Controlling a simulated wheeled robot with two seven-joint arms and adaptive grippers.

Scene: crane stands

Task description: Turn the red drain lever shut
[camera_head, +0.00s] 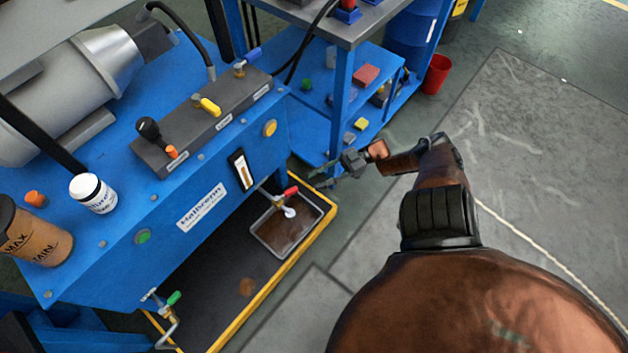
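The red drain lever (291,191) sits on a small valve low on the front of the blue machine. The valve's pipe sticks out over a grey pan (262,242) with brown liquid in it. A white patch shows just below the valve; I cannot tell whether it is a stream or splash. My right gripper (322,179) is to the right of the lever and a little above it in the picture, apart from it. Its dark fingers point left, look spread, and hold nothing visible. My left gripper is not in view.
A green-handled valve (173,298) is at the machine's lower left. The yellow-edged tray (275,281) lies under the pan. A blue shelf unit (344,118) with small items stands behind my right gripper. A red bucket (437,74) is farther back. Grey floor at right is mostly clear.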

